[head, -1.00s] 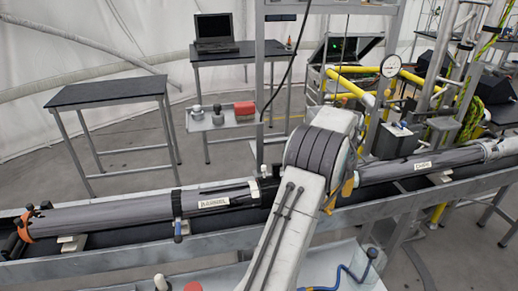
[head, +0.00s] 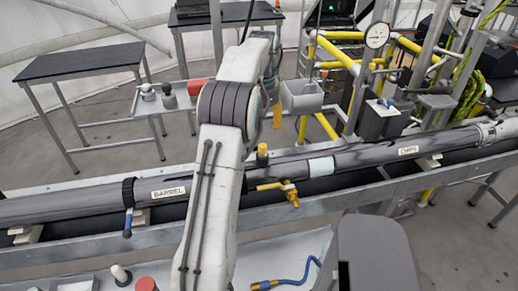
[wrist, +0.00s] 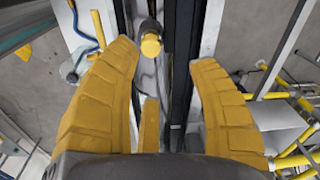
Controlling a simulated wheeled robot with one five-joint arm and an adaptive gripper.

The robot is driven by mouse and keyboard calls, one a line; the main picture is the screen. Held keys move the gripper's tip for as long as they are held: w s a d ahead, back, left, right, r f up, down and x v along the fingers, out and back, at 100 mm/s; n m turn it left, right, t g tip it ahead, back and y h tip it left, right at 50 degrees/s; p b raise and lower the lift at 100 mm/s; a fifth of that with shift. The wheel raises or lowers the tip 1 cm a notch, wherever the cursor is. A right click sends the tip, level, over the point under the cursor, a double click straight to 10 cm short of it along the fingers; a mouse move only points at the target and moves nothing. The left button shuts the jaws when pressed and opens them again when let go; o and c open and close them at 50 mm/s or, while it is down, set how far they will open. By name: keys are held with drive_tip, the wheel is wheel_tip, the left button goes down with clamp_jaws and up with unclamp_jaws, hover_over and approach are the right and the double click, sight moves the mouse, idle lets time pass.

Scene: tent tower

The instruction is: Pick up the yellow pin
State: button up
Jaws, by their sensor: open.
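The yellow pin (head: 262,155) stands upright with a dark lower part on the long grey tube (head: 345,160), just right of my arm in the head view. In the wrist view the yellow pin (wrist: 151,45) shows its round yellow end toward me, above the gap between my fingers. My gripper (wrist: 165,70) is open and empty, its two broad yellow fingers wide apart. The pin lies beyond the fingertips, nearer the left one, and appears apart from both. In the head view my arm hides most of the gripper.
The tube lies along a metal trough (head: 75,256). A grey box (head: 302,97) and yellow pipes (head: 335,50) stand behind. A blue hose (head: 297,280) lies on the front shelf.

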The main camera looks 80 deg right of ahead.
sight(263, 145)
drive_tip(key=shift+a+m, duration=0.3)
drive_tip(key=shift+a, duration=0.1)
drive_tip(key=shift+a+m+y, duration=0.25)
drive_tip(key=shift+m+y, duration=0.05)
drive_tip(key=shift+m, duration=0.5)
drive_tip(key=shift+f+m, duration=0.3)
drive_tip(key=shift+f, duration=0.05)
drive_tip(key=shift+s+d+f+p, duration=0.1)
drive_tip(key=shift+f+p, duration=0.05)
drive_tip(key=shift+f, duration=1.55)
drive_tip(key=shift+d+f+p, duration=0.1)
drive_tip(key=shift+f+p, duration=0.05)
drive_tip(key=shift+f, duration=1.5)
clamp_jaws()
